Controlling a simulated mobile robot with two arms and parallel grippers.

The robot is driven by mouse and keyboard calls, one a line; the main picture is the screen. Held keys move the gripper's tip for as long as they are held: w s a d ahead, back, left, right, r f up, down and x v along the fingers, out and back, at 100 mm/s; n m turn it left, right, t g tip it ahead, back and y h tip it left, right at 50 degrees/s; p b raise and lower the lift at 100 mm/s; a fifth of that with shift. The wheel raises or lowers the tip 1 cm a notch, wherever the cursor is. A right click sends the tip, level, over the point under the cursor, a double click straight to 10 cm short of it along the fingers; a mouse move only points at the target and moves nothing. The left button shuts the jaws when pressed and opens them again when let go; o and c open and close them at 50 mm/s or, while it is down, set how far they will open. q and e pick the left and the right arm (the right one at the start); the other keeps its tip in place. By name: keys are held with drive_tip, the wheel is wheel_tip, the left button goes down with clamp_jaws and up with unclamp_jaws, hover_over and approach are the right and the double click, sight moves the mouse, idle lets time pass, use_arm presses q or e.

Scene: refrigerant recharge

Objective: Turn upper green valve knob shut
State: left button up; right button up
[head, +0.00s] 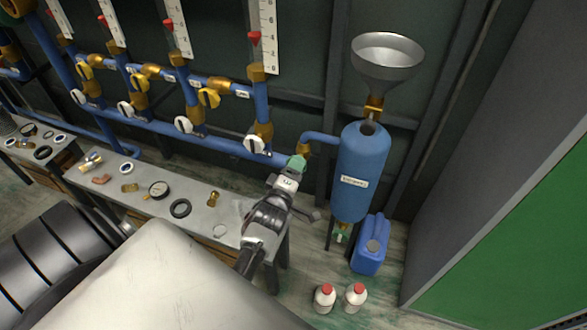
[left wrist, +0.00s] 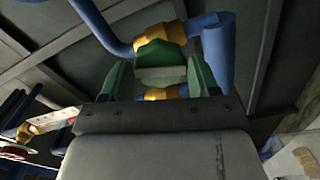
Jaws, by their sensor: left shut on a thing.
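The upper green valve knob (head: 298,161) sits on a brass fitting on the blue pipe left of the blue tank (head: 364,165). My left gripper (head: 292,170) reaches up to it and is shut on it. In the left wrist view the knob (left wrist: 160,54) lies between the two fingers of the gripper (left wrist: 160,76), with brass fittings above and below it. In the head view the gripper partly hides the knob. A lower green valve (head: 341,236) shows under the tank. My right gripper is not in view.
A metal funnel (head: 387,62) stands above the tank. A blue canister (head: 370,246) and two white bottles with red caps (head: 325,297) stand on the floor. A bench (head: 224,207) with loose parts stands below blue pipes with white and yellow handles.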

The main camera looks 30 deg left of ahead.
use_arm(q)
drive_tip(key=shift+f+m, duration=0.1)
drive_tip(key=shift+m, duration=0.5)
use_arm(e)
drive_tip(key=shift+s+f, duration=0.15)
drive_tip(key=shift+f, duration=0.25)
use_arm(q)
drive_tip(key=shift+m+p, duration=0.45)
drive_tip(key=shift+m, duration=1.85)
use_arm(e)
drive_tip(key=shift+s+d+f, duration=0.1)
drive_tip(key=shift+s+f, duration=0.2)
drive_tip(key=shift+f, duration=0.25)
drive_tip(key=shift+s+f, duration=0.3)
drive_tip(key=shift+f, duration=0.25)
